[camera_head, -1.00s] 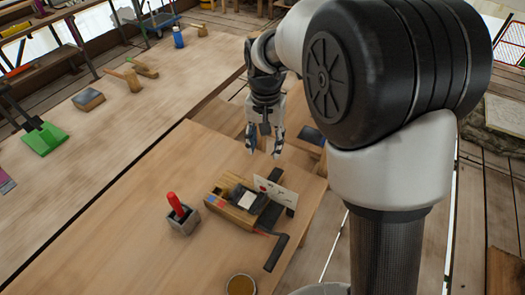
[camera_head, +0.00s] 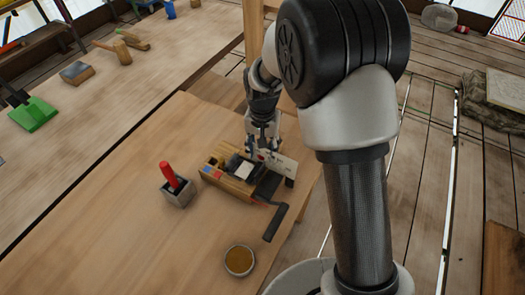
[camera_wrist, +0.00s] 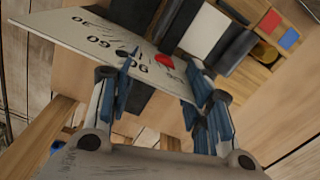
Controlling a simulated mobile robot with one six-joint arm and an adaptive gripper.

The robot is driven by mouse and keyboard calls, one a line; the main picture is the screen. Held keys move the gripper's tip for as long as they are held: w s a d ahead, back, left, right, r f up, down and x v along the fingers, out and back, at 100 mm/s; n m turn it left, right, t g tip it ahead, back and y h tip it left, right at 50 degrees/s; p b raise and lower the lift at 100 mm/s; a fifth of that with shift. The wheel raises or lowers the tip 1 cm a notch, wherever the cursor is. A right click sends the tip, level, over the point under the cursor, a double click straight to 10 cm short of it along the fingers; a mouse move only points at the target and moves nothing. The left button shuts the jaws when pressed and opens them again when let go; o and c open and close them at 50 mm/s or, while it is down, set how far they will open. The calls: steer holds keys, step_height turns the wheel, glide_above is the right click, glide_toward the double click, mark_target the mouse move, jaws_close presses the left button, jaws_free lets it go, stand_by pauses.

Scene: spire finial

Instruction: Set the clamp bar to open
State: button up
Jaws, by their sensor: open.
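The clamp fixture is a wooden block (camera_head: 212,178) on the workbench, with a white pad and dark bars across it; I cannot tell which dark part is the clamp bar. A dark cranked lever (camera_head: 275,222) sticks out at its near right. A pale scale plate (camera_head: 282,166) stands at its right side. In the wrist view the plate (camera_wrist: 72,30) shows numbers and a red mark (camera_wrist: 165,62). My gripper (camera_head: 261,150) is open at the fixture's far side, fingers pointing down by the plate. In the wrist view its fingertips (camera_wrist: 160,66) overlap the plate; contact is unclear.
A grey holder (camera_head: 179,193) with a red-handled tool stands left of the fixture. A round dish (camera_head: 239,261) sits near the front edge. The workbench's left part (camera_head: 110,220) is clear. A longer bench (camera_head: 75,125) with tools lies beyond.

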steer(key=shift+f, duration=0.15)
steer(key=shift+c, duration=0.2)
jaws_close()
stand_by(0.4)
